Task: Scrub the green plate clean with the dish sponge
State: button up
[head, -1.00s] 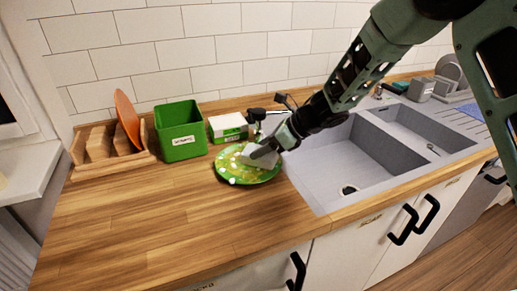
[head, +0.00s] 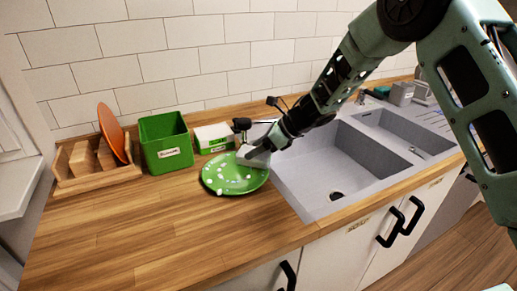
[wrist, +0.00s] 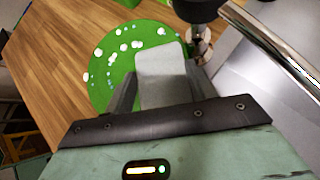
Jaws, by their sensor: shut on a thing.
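The green plate (head: 232,180) lies on the wooden counter left of the sink, with white blobs scattered on it that look like foam. No yellow-brown smear shows on its visible part. It also shows in the wrist view (wrist: 112,65). My gripper (head: 262,149) is shut on the pale grey dish sponge (head: 250,158), over the plate's back right edge. In the wrist view the sponge (wrist: 161,72) sits between the two fingers and hides part of the plate. I cannot tell whether the sponge touches the plate.
Behind the plate stand a green labelled bin (head: 166,145) and a white-and-green box (head: 214,138). A wooden rack (head: 98,165) holds an orange plate (head: 112,131) at the left. The grey sink (head: 320,175) and tap are right. The front counter is clear.

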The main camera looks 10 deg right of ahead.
aim_at(239, 152)
jog(key=shift+w+a+f, duration=0.15)
jog(key=shift+w+a, duration=0.45)
jog(key=shift+a, duration=0.1)
jog(key=shift+s+a+f+b, duration=0.1)
jog(key=shift+s+a+b, duration=0.5)
jog(key=shift+a+b, duration=0.05)
jog(key=shift+s+a+b, duration=3.35)
jog(key=shift+s+a, duration=0.7)
jog(key=shift+a, duration=0.2)
jog(key=shift+w+a+r+p, duration=0.2)
jog(key=shift+w+a+p, duration=0.65)
jog(key=shift+w, duration=0.2)
jog(key=shift+w+d+f, duration=0.2)
jog(key=shift+w+d, duration=1.2)
jog(key=shift+d, duration=0.1)
jog(key=shift+w+d+r+p, duration=0.2)
jog(key=shift+w+d+p, duration=0.45)
jog(key=shift+w+d, duration=1.6)
